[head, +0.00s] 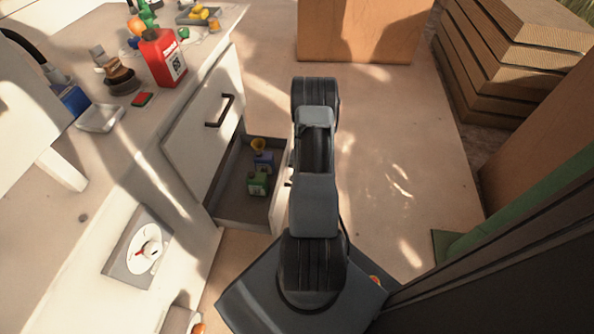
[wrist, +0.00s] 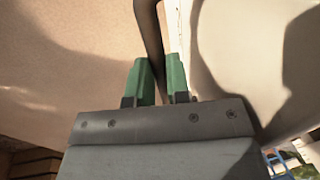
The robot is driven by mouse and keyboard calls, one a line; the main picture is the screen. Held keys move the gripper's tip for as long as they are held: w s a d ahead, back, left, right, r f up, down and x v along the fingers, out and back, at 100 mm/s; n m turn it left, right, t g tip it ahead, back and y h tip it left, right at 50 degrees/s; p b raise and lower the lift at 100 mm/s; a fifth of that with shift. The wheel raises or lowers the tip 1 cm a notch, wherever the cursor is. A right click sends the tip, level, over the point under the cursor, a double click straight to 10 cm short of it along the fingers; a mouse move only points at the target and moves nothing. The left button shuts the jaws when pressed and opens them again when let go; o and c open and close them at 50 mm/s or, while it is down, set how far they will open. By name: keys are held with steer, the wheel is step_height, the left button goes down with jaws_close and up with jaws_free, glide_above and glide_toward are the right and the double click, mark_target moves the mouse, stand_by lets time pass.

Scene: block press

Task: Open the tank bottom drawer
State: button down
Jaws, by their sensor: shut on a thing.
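The bottom drawer (head: 236,207) of the white cabinet stands pulled out in the head view. Its grey inside shows, with small green, blue and yellow things (head: 259,183) in it. The drawer above, with a dark bar handle (head: 220,111), looks shut. My arm covers part of the open drawer's front and hides my gripper in the head view. In the wrist view my gripper (wrist: 160,70) has its green fingers on either side of a dark handle bar (wrist: 149,25) and is shut on it. The pale drawer front lies beside the bar.
The countertop (head: 130,185) at left holds a red bottle (head: 163,57), a brown brush, a white dish and a dial plate (head: 140,250). Stacked boards (head: 520,60) stand at the far right. An orange-brown box (head: 360,30) is at the back. The floor right of my arm is clear.

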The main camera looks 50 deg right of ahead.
steer(key=c, duration=1.1)
jaws_free()
step_height(320, 180, up, 14)
steer(key=s+d+p, duration=0.1)
steer(key=s+p, duration=0.1)
steer(key=p, duration=0.3)
steer(key=shift+d+f, duration=0.2)
steer(key=w+a+r+n+p, duration=0.2)
steer(key=a+r+p, duration=0.3)
steer(key=r, duration=0.6)
steer(key=w+a+r+n+p, duration=0.1)
steer(key=a+r+p, duration=0.4)
steer(key=r, duration=0.6)
steer(key=w+a+r+n+p, duration=0.2)
steer(key=a+r+p, duration=0.3)
steer(key=r, duration=0.5)
steer(key=s+a+r+n+p, duration=0.2)
steer(key=a+r+p, duration=0.3)
steer(key=r, duration=0.4)
steer(key=s+a+r+n+t+p, duration=0.1)
steer(key=s+a+r+p, duration=0.4)
steer(key=r, duration=0.5)
steer(key=s+a+r+n+h+p, duration=0.1)
steer(key=s+a+r+n+p, duration=0.2)
steer(key=a+r+p, duration=0.4)
step_height(320, 180, up, 3)
steer(key=shift+s+a+f+t, duration=0.1)
steer(key=shift+s+a+t, duration=0.3)
steer(key=shift+s, duration=0.25)
